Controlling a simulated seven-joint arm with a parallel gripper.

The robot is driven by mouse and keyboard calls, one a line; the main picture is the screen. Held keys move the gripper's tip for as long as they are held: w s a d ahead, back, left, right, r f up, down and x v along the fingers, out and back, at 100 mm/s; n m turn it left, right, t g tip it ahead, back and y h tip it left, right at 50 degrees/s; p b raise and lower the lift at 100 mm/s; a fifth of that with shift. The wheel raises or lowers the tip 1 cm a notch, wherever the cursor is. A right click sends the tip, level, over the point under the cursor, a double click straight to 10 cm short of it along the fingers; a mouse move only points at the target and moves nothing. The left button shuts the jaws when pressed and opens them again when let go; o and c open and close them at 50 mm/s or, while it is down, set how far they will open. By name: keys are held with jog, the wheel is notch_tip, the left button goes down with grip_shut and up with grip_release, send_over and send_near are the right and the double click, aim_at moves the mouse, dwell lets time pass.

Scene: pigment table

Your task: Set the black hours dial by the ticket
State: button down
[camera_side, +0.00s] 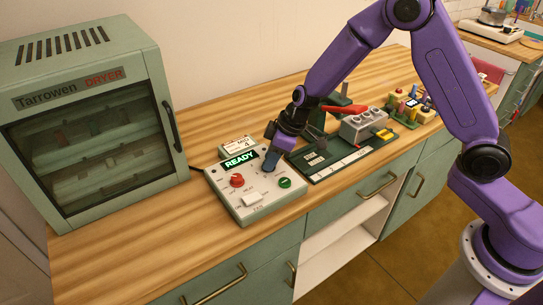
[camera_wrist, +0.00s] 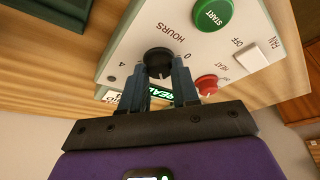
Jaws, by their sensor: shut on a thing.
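The black hours dial (camera_wrist: 157,57) sits on the pale control panel (camera_wrist: 125,45), with HOURS lettered beside it and marks 0 and 4 around it. My gripper (camera_wrist: 159,74) is shut on the dial, one finger on each side. In the side view my gripper (camera_side: 271,163) points down at the panel (camera_side: 248,212) and hides the dial. The dial's pointer setting cannot be read. The ticket (camera_side: 238,146) is a small white card behind the panel; a 4 seems to show on it, the rest too small to read.
The panel carries a lit READY display (camera_side: 240,160), a red knob (camera_side: 237,181), a green START button (camera_side: 285,183) and a white fan switch (camera_side: 253,200). The green dryer (camera_side: 90,120) stands at left. A dark green tray (camera_side: 325,173) with a grey block (camera_side: 362,125) lies at right.

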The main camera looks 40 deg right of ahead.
jog(key=shift+a+m+t+h, duration=0.1)
jog(key=shift+m+t+h, duration=0.25)
jog(key=shift+m, duration=0.95)
jog(key=shift+s+m+t+h, duration=0.1)
jog(key=shift+m+t+h, duration=0.2)
jog(key=shift+m, duration=0.8)
jog(key=shift+a+m+h, duration=0.2)
jog(key=shift+m+h, duration=0.75)
jog(key=shift+m, duration=1.25)
jog(key=m, duration=0.2)
jog(key=m+h, duration=0.1)
jog(key=m, duration=0.1)
jog(key=shift+a+h, duration=0.15)
jog(key=shift+h, duration=0.15)
jog(key=m, duration=0.2)
jog(key=m+g+h, duration=0.1)
jog(key=m, duration=0.2)
jog(key=shift+a+h, duration=0.1)
jog(key=shift+h, duration=0.2)
jog(key=c, duration=0.8)
grip_release()
jog(key=shift+c, duration=0.2)
